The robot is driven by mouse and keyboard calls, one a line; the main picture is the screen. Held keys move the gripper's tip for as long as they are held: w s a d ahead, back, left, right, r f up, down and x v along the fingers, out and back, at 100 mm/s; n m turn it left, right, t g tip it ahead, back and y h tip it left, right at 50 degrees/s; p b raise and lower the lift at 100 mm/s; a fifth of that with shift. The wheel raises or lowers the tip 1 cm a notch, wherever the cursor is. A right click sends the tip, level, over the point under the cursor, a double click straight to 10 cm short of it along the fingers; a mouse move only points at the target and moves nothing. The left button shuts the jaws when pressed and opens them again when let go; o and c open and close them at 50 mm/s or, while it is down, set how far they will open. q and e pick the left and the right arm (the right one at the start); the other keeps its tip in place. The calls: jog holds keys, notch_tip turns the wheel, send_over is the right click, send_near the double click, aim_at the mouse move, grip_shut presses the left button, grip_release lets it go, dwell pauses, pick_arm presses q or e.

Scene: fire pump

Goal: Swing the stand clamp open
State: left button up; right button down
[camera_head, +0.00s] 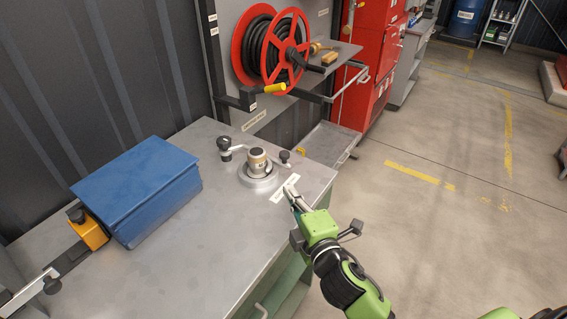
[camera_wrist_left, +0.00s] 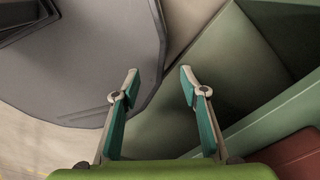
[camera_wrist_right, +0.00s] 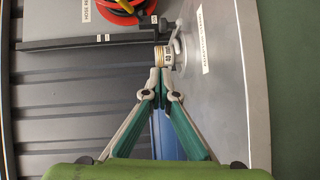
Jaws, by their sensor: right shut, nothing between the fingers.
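The stand (camera_head: 262,184) is a round grey base on the grey bench top, holding an upright cream and metal cylinder (camera_head: 257,163). An arm with a dark knob (camera_head: 224,146) reaches out to its left, and a short lever with a dark knob (camera_head: 284,156) to its right. I cannot tell whether the clamp is closed. My right gripper (camera_head: 291,189) is shut and empty, just in front and to the right of the stand. In the right wrist view, its fingertips (camera_wrist_right: 161,73) appear just below the cylinder (camera_wrist_right: 163,55); contact is unclear. My left gripper (camera_wrist_left: 160,79) is open and empty, away from the stand.
A blue box-like block (camera_head: 138,188) and a yellow-and-black fixture (camera_head: 88,230) stand on the bench's left side. A red hose reel (camera_head: 271,48) hangs behind. A grey shelf tray (camera_head: 328,143) is beyond the bench's far right edge. The bench front is clear.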

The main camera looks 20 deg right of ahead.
jog(key=w, duration=0.2)
jog(key=w+p, duration=0.1)
jog(key=w, duration=0.5)
jog(key=shift+a+f, duration=0.2)
jog(key=shift+f, duration=0.05)
jog(key=w, duration=0.1)
jog(key=w+d+p, duration=0.1)
jog(key=w+d, duration=0.1)
jog(key=w, duration=0.1)
jog(key=shift+f, duration=0.4)
pick_arm(q)
jog(key=shift+w+d+r, duration=0.1)
jog(key=shift+w+r, duration=1.1)
jog(key=shift+r, duration=0.15)
pick_arm(e)
jog(key=shift+w+d+f, duration=0.1)
jog(key=shift+w+d, duration=0.25)
pick_arm(q)
jog(key=shift+p, duration=0.3)
